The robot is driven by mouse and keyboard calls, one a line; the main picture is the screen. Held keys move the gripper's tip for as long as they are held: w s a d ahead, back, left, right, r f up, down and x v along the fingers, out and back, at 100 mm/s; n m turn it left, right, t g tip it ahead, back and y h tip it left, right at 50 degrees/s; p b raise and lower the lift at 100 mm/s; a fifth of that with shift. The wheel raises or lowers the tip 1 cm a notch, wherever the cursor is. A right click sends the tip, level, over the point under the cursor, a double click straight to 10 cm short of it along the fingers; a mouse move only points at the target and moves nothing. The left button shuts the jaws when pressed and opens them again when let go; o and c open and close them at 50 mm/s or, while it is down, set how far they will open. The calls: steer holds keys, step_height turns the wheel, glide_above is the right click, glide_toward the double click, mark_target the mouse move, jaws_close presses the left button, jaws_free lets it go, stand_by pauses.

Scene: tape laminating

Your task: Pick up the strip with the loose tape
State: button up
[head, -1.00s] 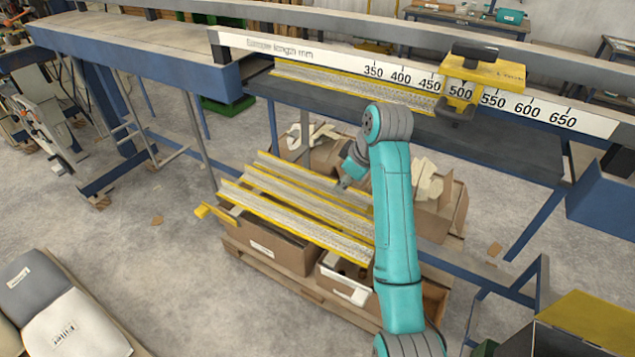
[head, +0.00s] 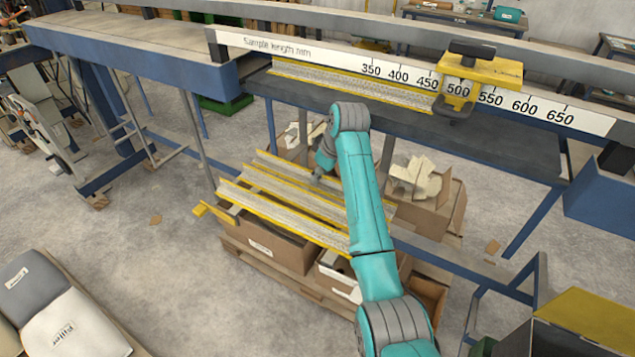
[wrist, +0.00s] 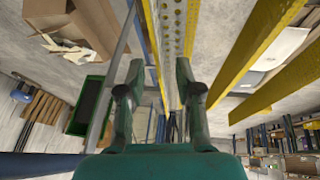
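Three grey perforated strips with yellow edges lie side by side on a low rack: a back strip (head: 285,168), a middle strip (head: 270,185) and a front strip (head: 282,220). A similar strip (head: 350,85) lies on the bench below the ruler. My gripper (head: 319,177) is at the back strip, partly hidden by my arm. In the wrist view my gripper (wrist: 160,72) is open, with a perforated strip (wrist: 171,30) passing between and beyond the fingers; contact cannot be told.
A ruler board (head: 400,78) with a yellow clamp (head: 470,75) runs along the bench. Cardboard boxes (head: 270,245) stand under the rack, and another box (head: 430,205) with scraps stands to the right. Open floor (head: 130,250) lies to the left.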

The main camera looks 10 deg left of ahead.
steer(key=shift+a+f, duration=0.1)
steer(key=shift+f, duration=0.05)
jaws_close()
stand_by(0.4)
steer(key=shift+r, duration=0.7)
steer(key=shift+s+t, duration=0.1)
steer(key=shift+t, duration=0.3)
